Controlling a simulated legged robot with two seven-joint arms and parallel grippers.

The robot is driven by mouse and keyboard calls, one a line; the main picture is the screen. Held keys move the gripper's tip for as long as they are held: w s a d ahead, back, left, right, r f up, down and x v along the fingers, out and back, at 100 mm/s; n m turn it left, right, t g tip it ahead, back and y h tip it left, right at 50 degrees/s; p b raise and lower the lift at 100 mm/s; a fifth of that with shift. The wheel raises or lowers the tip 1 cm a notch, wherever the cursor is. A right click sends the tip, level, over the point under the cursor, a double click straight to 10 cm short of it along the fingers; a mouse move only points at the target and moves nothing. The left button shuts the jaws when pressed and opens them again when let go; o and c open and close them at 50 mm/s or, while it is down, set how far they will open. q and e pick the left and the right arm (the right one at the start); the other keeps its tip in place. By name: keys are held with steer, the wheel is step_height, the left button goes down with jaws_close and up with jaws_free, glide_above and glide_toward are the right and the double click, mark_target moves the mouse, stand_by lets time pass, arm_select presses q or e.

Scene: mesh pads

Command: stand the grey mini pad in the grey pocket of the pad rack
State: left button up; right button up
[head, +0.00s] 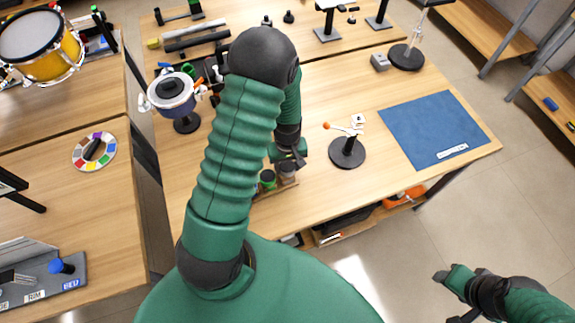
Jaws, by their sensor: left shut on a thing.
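My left gripper (289,163) points down at the near edge of the wooden table, left of its middle. It is shut on a small greyish pad, the grey mini pad (288,174), just below its fingers. The pad rack (290,190) is a low wooden strip at that edge, partly hidden behind my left arm. A green pad (267,178) stands in it, left of the grey one. The grey pad is at or just above the rack; I cannot tell whether it is seated, and the grey pocket is not clear. My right gripper (447,296) is at the lower right, over the floor, away from the table.
A black round-based stand (347,153) with a white and orange top is right of the rack. A blue mat (436,128) lies at the table's right end. A drum-like pot on a stand (174,92) is to the left. Table between stand and back is mostly clear.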

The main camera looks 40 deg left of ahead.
mark_target(288, 166)
arm_select(q)
steer(key=shift+f+b, duration=0.8)
steer(key=shift+f, duration=0.4)
steer(key=o, duration=1.5)
step_height(288, 166, up, 17)
steer(key=shift+w+d+f, duration=0.1)
